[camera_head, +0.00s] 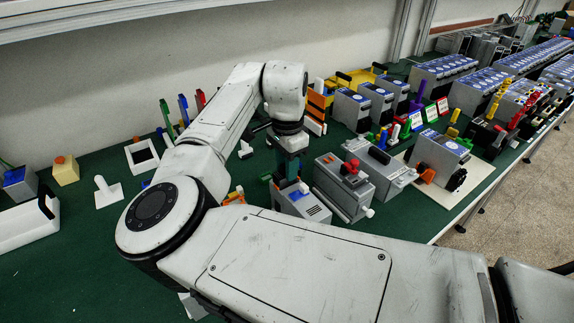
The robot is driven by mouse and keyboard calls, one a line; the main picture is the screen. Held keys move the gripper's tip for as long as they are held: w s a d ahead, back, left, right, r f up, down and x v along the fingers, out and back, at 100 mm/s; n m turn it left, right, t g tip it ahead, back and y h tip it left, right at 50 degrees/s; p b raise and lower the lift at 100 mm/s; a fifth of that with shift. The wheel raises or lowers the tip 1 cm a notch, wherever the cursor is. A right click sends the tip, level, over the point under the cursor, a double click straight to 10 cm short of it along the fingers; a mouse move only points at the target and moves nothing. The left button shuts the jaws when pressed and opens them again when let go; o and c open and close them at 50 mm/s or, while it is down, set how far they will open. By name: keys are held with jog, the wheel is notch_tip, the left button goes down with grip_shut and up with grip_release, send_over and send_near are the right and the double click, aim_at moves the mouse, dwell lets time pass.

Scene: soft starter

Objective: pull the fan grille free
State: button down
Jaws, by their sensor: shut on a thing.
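My gripper (288,181) points down at the top of a grey soft starter box (303,207) with a blue label and dark vent slots. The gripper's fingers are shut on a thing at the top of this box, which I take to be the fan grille. The grille itself is largely hidden by the fingers and too small to make out. I cannot tell whether it is still seated on the box or apart from it.
A grey unit with a red part (345,185) stands close at the right of the gripper. More grey modules (440,152) fill the right side. A white T-shaped piece (107,192) and a white frame (141,156) lie at left. The green bench (75,270) is clear at front left.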

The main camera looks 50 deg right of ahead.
jog(key=shift+r+p, duration=1.85)
jog(key=shift+r, duration=0.05)
